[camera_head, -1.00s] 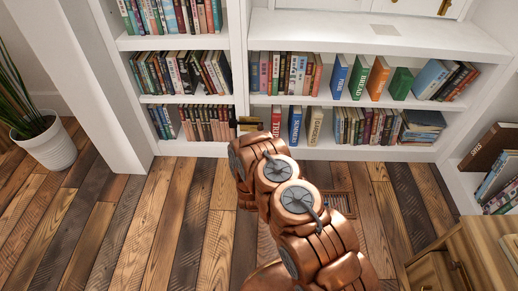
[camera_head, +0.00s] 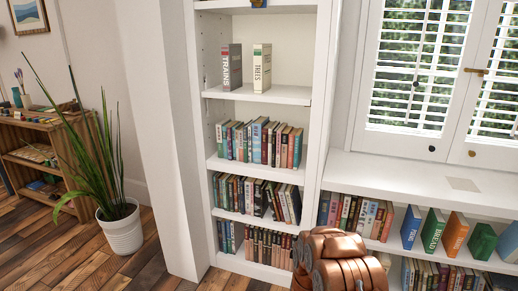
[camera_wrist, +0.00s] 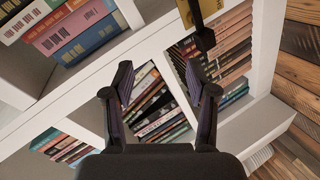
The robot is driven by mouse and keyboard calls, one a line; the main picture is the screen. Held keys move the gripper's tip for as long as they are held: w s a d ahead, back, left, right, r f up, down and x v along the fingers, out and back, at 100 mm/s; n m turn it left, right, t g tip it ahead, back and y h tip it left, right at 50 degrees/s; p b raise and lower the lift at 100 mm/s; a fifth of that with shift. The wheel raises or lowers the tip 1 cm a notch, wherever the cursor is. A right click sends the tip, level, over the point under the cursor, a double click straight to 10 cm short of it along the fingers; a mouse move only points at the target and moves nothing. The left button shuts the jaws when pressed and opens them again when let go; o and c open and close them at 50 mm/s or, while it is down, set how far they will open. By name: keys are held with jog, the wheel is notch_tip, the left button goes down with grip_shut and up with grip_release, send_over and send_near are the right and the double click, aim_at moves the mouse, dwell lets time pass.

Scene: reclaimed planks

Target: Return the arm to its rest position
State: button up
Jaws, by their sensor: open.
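My copper arm (camera_head: 338,262) shows at the bottom of the head view, in front of the low shelves. Its end is out of sight there. In the wrist view my gripper (camera_wrist: 160,72) has its two dark fingers spread apart with nothing held between them. The fingers face a white bookcase, which appears tilted, with a row of books (camera_wrist: 158,108) beyond the gap. I cannot tell how far the fingertips are from the shelf.
A tall white bookcase (camera_head: 214,162) holds several rows of books. Two books, TRAINS (camera_head: 232,67) and TREES (camera_head: 262,68), stand on an upper shelf. A potted plant (camera_head: 121,229) stands on the wood floor at left. A yellow-and-dark piece (camera_wrist: 199,25) hangs near the right finger.

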jog(key=s+a+r+m+g+y+p, duration=0.15)
jog(key=s+r+p, duration=0.3)
jog(key=r, duration=0.55)
jog(key=s+a+r+m+g+y+p, duration=0.1)
jog(key=s+a+r+g+p, duration=0.3)
jog(key=r, duration=0.6)
jog(key=s+a+r+m+g+y+p, duration=0.15)
jog(key=s+r+p, duration=0.35)
jog(key=r, duration=0.6)
jog(key=s+d+r+m+g+p, duration=0.2)
jog(key=s+r+p, duration=0.2)
jog(key=s+r, duration=0.4)
jog(key=s+d+r+m+g+p, duration=0.1)
jog(key=s+r, duration=0.8)
jog(key=s, duration=1.1)
jog(key=s+d+r+m+g+p, duration=0.2)
jog(key=s+r+g+p, duration=0.3)
jog(key=s, duration=0.9)
notch_tip(320, 180, up, 4)
jog(key=shift+s+d+f+m+p, duration=0.2)
jog(key=shift+d+m+p, duration=0.1)
jog(key=shift+m+p, duration=0.45)
